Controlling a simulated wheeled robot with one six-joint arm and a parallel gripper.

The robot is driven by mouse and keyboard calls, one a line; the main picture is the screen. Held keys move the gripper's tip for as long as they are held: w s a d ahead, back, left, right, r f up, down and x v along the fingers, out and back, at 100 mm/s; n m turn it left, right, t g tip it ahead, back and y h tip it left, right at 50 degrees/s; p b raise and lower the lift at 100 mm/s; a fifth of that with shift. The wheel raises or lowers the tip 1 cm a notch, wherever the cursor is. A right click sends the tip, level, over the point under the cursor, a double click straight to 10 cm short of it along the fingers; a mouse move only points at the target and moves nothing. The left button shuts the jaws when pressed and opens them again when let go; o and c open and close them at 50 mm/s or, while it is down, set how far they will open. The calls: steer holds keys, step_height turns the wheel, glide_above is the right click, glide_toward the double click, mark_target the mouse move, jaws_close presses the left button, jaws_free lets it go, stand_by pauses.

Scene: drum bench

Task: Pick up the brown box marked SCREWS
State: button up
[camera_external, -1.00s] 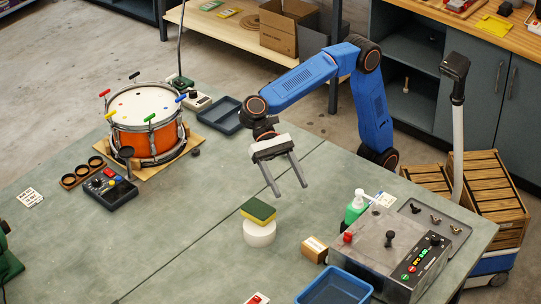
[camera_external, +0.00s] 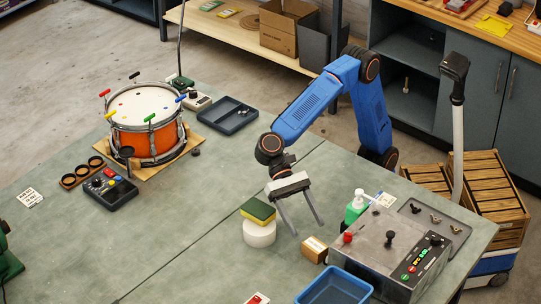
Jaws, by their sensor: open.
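A small brown box (camera_external: 314,249) with a pale label sits on the bench, left of the grey control box. Its lettering is too small to read. My gripper (camera_external: 307,229) is open and empty, its two fingers pointing down. In the picture its right fingertip is just above the brown box and its left fingertip is between that box and the white roll. I cannot tell the exact gap between the fingers and the brown box.
A white roll (camera_external: 259,235) with a green-and-yellow sponge (camera_external: 258,211) on top stands close to the left. A green pump bottle (camera_external: 356,207), the grey control box (camera_external: 388,240) and a blue tray (camera_external: 334,287) are to the right and front.

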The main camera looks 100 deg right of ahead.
mark_target(314, 244)
steer(key=shift+w+x, duration=0.2)
steer(key=shift+x, duration=2.45)
steer(key=shift+a+r, duration=0.1)
steer(key=c, duration=1.3)
